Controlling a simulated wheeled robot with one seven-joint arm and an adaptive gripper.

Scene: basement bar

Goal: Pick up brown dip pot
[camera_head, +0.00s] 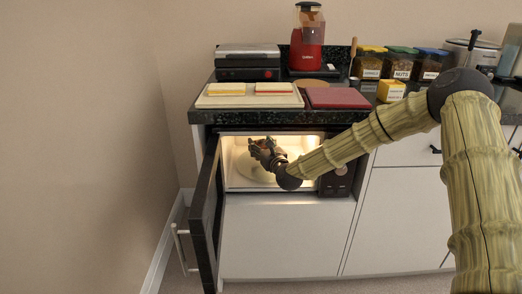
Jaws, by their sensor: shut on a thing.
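My gripper (262,154) reaches into the open, lit microwave (234,178) below the counter. Its dark fingers are shut on a small brownish thing, which seems to be the brown dip pot (267,144). Some reddish and greenish colour shows at its top. The fingers hide much of it, and its exact shape is too small to tell. A pale round plate (254,173) lies under the gripper on the microwave floor. I cannot tell if the pot is clear of the plate.
The microwave door (206,215) stands open on the left. The counter above holds a cutting board with sandwich-like items (250,101), a dark red board (337,98), a grill (248,63), a red blender (307,45) and several jars (402,64). The floor in front is clear.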

